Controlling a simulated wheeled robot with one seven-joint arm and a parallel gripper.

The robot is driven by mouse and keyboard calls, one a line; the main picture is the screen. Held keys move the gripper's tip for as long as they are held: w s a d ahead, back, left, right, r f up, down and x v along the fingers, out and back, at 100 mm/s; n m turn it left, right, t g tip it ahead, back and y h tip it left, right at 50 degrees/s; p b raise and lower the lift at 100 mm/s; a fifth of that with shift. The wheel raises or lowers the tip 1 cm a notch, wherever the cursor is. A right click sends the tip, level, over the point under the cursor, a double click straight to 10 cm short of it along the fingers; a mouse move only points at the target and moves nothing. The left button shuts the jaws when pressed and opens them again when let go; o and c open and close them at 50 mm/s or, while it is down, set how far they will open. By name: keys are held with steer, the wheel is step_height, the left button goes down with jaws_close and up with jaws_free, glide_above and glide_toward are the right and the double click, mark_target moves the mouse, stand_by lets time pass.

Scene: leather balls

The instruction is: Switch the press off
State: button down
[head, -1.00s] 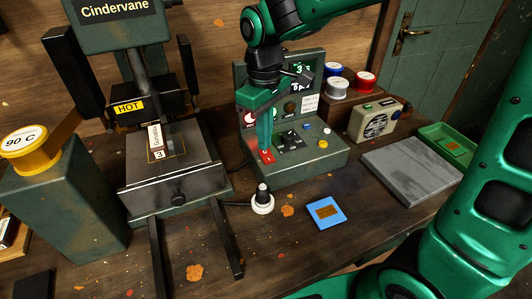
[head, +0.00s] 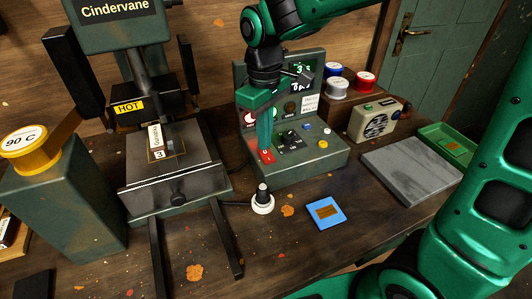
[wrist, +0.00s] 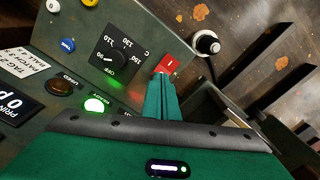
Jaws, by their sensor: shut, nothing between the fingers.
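The press (head: 120,20), labelled Cindervane, stands at the left with a HOT sign (head: 128,107). Its green control box (head: 310,168) is right of it. A red rocker switch (head: 266,157) sits at the box's front left; it also shows in the wrist view (wrist: 170,63). My gripper (head: 265,148) is shut and empty, pointing down, with its tips at the switch. In the wrist view the fingertips (wrist: 161,77) overlap the switch's near edge; whether they touch it I cannot tell. A green lamp (wrist: 95,105) is lit. The dial (wrist: 112,55) has an OFF mark.
A radio (head: 376,122), coloured tins (head: 338,87) and a grey slab (head: 412,170) are to the right. The press's dark legs reach forward at the left.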

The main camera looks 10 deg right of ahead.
steer(key=shift+f, duration=0.7)
stand_by(0.5)
steer(key=shift+r, duration=0.1)
step_height(320, 180, up, 7)
stand_by(0.8)
stand_by(0.4)
